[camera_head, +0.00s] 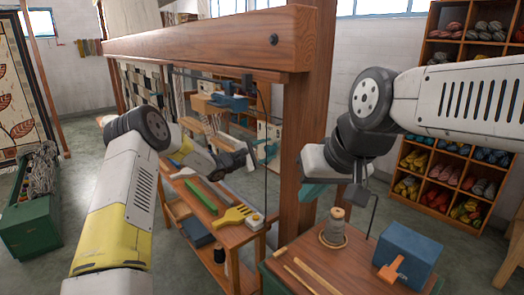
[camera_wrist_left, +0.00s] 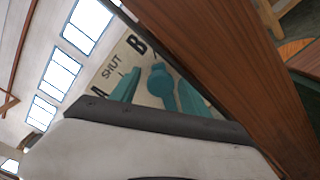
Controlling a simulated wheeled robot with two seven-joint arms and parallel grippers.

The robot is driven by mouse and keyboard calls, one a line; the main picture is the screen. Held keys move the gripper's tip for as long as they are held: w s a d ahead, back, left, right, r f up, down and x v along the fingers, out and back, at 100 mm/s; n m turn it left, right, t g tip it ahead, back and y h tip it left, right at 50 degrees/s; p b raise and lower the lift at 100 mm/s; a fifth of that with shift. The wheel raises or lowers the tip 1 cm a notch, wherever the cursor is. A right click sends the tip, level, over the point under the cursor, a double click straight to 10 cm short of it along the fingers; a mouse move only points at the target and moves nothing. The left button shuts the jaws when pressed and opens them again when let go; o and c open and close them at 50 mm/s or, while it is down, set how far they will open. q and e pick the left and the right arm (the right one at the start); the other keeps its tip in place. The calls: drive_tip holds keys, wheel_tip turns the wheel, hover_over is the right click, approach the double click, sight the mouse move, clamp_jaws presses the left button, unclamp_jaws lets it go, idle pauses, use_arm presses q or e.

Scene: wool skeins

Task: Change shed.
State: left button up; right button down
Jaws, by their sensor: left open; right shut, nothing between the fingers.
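The loom's big wooden frame (camera_head: 200,42) stands in the middle of the head view. A cream plate (camera_head: 272,132) sits on it beside the post. In the left wrist view the plate (camera_wrist_left: 112,70) bears the letters A and B and the word SHUT. A teal round-headed lever (camera_wrist_left: 161,82) stands in front of it, below and right of SHUT. My left gripper (camera_head: 260,152) is open at the plate. Its teal fingers (camera_wrist_left: 160,95) show on both sides of the lever; contact cannot be told. My right gripper (camera_head: 312,192) is shut and empty, in front of the post.
A bench (camera_head: 225,232) under the loom carries a green stick (camera_head: 202,196) and a yellow comb (camera_head: 234,216). A side table (camera_head: 345,262) at front right holds a thread cone (camera_head: 336,226) and blue box (camera_head: 408,252). Skein shelves (camera_head: 455,175) stand behind; a green crate (camera_head: 32,225) stands left.

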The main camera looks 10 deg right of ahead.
use_arm(q)
drive_tip(key=v, duration=0.7)
drive_tip(key=shift+a, duration=0.3)
drive_tip(key=shift+s, duration=0.1)
drive_tip(key=s+a+r+m+g+y, duration=0.15)
drive_tip(key=s+r+m+g, duration=0.35)
drive_tip(key=s, duration=0.6)
drive_tip(key=s+r+m+g+y, duration=0.2)
drive_tip(key=s+r+m, duration=0.4)
drive_tip(key=s, duration=0.6)
drive_tip(key=s+a+r+m+t+y, duration=0.1)
drive_tip(key=s+a+y, duration=0.8)
drive_tip(key=s+a, duration=0.9)
drive_tip(key=s+m+t, duration=0.1)
drive_tip(key=s+t, duration=0.1)
drive_tip(key=s, duration=0.1)
drive_tip(key=shift+s+a+r, duration=0.25)
drive_tip(key=shift+s+a, duration=0.05)
drive_tip(key=shift+a, duration=0.1)
